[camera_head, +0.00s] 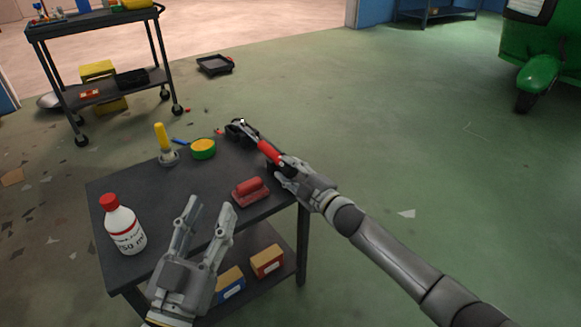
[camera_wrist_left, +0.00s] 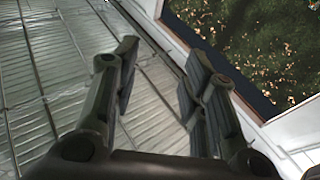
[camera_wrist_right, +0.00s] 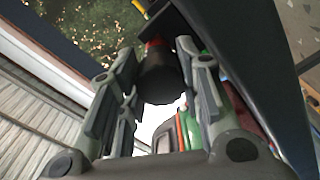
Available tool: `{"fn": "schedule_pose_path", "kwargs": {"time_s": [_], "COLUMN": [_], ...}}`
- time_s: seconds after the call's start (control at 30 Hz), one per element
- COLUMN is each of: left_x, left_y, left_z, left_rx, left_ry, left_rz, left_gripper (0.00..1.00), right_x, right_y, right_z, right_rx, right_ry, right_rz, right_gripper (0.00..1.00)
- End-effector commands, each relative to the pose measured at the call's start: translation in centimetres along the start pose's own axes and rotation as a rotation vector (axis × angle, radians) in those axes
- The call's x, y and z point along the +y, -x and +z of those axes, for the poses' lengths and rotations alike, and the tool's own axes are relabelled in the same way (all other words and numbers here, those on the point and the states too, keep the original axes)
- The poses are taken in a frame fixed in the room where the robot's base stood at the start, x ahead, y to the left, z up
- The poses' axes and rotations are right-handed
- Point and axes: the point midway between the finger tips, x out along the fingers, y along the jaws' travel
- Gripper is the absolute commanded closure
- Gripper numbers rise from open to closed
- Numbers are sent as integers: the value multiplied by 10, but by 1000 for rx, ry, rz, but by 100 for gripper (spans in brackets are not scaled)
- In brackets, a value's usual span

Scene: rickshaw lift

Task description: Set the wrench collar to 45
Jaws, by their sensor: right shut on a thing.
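The wrench (camera_head: 268,148), with a red section and dark parts, lies at the table's far right edge, its length running toward my right gripper. My right gripper (camera_head: 282,174) is shut on its near, dark end. In the right wrist view the wrench's dark round end (camera_wrist_right: 162,78) sits between the fingers, with a red band beyond it. The collar and its scale are too small to read. My left gripper (camera_head: 210,211) is open and empty above the front of the table; in the left wrist view its fingers (camera_wrist_left: 155,85) stand apart with nothing between.
The dark table (camera_head: 190,207) carries a white bottle with a red cap (camera_head: 123,228), a red block-like item (camera_head: 250,191), a green and yellow round container (camera_head: 203,148) and a yellow-handled tool (camera_head: 163,143). Boxes (camera_head: 267,261) sit on its lower shelf. The floor at right is largely clear.

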Motion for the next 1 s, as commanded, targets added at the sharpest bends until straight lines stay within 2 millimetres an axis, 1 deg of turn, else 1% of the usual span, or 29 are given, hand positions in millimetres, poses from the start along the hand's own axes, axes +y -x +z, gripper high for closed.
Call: {"fn": "schedule_pose_path", "kwargs": {"time_s": [0.2, 0.4, 0.63, 1.0], "left_x": [-3, -4, -4, -4], "left_y": [2, 4, 5, 5], "left_z": [18, 27, 31, 31], "left_rx": [-104, -150, -172, -173], "left_ry": [-3, -5, -5, -5], "left_rz": [-5, -8, -9, -9], "left_gripper": [60, 60, 60, 60], "right_x": [-1, -1, -2, -2], "right_y": [0, 0, 0, 0], "right_z": [0, 0, 0, 0], "right_rx": [-5, -6, -7, -7], "right_ry": [142, 222, 262, 266], "right_rz": [-1, -1, -2, -2], "right_gripper": [91, 91, 91, 91]}}
